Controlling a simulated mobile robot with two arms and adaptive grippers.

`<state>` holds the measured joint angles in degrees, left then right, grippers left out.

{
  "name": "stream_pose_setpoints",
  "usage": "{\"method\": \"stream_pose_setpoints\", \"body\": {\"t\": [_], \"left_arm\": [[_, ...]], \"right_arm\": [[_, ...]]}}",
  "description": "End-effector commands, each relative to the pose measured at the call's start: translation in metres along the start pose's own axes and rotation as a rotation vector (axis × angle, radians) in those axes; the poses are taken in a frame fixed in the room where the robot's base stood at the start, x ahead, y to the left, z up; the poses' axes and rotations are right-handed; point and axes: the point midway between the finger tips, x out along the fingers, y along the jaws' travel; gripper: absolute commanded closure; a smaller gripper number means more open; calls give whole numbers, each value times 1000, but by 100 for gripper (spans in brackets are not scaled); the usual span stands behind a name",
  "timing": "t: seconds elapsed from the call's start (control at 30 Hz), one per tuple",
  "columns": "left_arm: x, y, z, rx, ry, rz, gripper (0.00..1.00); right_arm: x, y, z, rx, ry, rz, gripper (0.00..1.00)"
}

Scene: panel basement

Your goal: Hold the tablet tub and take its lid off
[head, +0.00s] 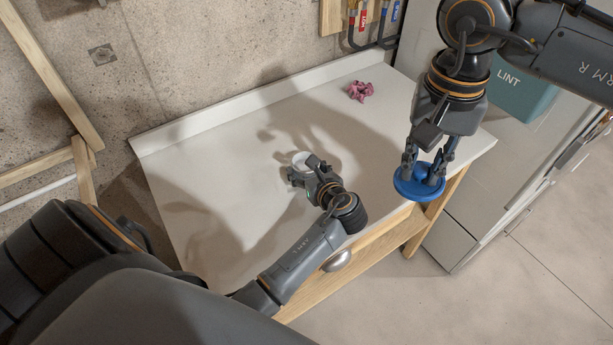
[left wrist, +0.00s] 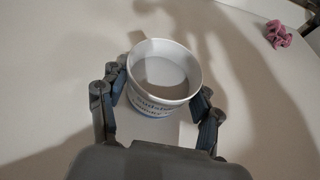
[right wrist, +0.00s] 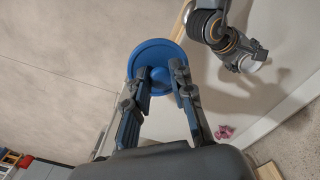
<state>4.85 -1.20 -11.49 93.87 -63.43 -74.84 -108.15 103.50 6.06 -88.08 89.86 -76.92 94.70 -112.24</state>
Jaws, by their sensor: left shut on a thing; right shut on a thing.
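The tablet tub (left wrist: 163,76) is a white, round, open-topped tub with printing and a blue band low on its side. It stands on the white worktop and its rim shows in the head view (head: 301,159). My left gripper (left wrist: 160,108) is shut on the tub, one finger on each side. The blue round lid (head: 418,182) is off the tub. My right gripper (head: 428,170) is shut on the lid's raised knob and holds it near the worktop's right front edge. The lid also shows in the right wrist view (right wrist: 160,60). The tub's lower side is partly hidden.
A crumpled pink cloth (head: 360,91) lies at the back of the worktop (head: 230,150). A teal bin marked LINT (head: 522,92) stands on the white appliance at the right. The worktop between the tub and cloth is clear.

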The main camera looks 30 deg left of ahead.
Motion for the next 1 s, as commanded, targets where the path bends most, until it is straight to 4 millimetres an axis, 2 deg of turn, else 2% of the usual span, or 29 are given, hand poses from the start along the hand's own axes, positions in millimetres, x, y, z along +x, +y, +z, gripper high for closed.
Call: {"method": "stream_pose_setpoints", "body": {"t": [0.37, 0.4, 0.5, 0.87, 1.0], "left_arm": [[1, 0, -2, -1, 0, 0, 97], [1, 0, -2, -1, 0, 0, 30], [1, 0, -2, -1, 0, 0, 14], [0, 0, 0, -2, 0, 0, 14], [-14, -1, 0, -2, 1, -1, 14]], "right_arm": [[-1, 0, 0, 0, 1, 0, 100], [-1, 0, 0, 0, 0, 0, 100], [-1, 0, 0, 0, 1, 0, 100], [0, 0, 0, 0, 0, 0, 100], [1, 0, 0, 0, 0, 0, 100]]}}
